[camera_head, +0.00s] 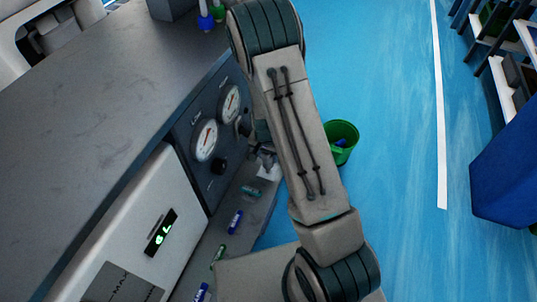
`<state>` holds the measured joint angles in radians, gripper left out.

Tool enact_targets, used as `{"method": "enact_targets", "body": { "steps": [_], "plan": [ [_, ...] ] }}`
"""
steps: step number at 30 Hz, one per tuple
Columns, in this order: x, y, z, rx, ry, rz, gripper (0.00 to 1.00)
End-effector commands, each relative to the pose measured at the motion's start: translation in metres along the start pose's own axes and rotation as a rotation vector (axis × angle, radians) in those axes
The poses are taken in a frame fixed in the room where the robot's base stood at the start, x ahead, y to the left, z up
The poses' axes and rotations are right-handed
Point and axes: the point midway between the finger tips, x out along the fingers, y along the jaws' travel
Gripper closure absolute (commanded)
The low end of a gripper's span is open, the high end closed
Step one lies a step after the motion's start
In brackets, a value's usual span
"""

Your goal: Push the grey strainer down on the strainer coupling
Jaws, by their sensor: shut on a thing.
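My arm crosses the middle of the head view from top to bottom, and its links hide part of the bench front. I cannot make out my gripper. I cannot identify the grey strainer or the strainer coupling. Small grey fittings (266,160) show beside the arm, near the lower right end of the gauge panel, but they are too small and too covered to name.
A dark-topped bench (110,90) fills the left, with a gauge panel (212,135) and a white unit with a green display (161,233). A green bin (341,141) stands on open blue floor (390,100). Shelving (505,75) and a blue container (508,175) are right.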

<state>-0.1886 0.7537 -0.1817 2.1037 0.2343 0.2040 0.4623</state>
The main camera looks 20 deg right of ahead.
Motion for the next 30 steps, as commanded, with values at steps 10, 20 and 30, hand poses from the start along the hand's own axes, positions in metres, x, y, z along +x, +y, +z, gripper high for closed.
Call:
{"method": "enact_targets", "body": {
  "steps": [10,20,30],
  "plan": [
    [0.0001,-0.0001,-0.0001,0.000,0.000,0.000,0.88],
    [0.0016,0.0000,0.0001,0.000,0.000,0.000,0.88],
    [0.0086,0.0000,0.0010,0.000,0.000,0.000,0.88]
  ]
}}
